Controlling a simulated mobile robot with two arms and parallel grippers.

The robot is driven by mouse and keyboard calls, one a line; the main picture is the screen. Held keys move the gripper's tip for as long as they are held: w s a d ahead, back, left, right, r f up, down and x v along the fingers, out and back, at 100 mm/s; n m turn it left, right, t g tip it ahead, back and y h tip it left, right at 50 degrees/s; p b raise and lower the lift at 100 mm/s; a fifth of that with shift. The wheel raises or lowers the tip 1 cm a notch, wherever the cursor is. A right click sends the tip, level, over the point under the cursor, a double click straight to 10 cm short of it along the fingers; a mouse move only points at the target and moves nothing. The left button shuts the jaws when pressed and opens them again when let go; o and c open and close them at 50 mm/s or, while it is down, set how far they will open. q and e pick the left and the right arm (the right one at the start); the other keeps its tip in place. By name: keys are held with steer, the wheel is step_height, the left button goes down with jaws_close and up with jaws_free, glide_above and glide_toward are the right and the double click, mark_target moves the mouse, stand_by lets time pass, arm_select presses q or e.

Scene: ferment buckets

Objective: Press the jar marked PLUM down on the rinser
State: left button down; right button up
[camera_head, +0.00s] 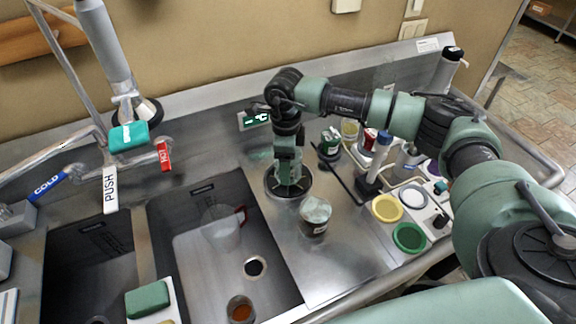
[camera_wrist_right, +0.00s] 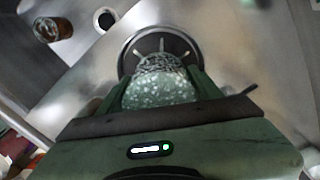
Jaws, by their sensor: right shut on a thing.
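My right gripper (camera_head: 289,178) points down over the round dark rinser (camera_head: 271,188) set in the steel counter. In the right wrist view it is shut on a glass jar (camera_wrist_right: 160,90) with a pale green, speckled look. The rinser also shows there as a dark ring with spokes (camera_wrist_right: 128,50), right behind the jar's far end. I cannot tell whether jar and rinser touch. No PLUM marking is readable on the held jar. In the head view the gripper mostly hides it. My left gripper is not in view.
Another jar with a pale top (camera_head: 315,214) stands just right of the sink edge. A measuring jug (camera_head: 222,228) and an amber jar (camera_head: 240,310) are in the sink. Yellow (camera_head: 387,208) and green (camera_head: 409,237) lids and several bottles crowd the right side.

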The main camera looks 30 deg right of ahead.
steer(key=shift+r+p, duration=1.15)
steer(key=shift+r, duration=1.3)
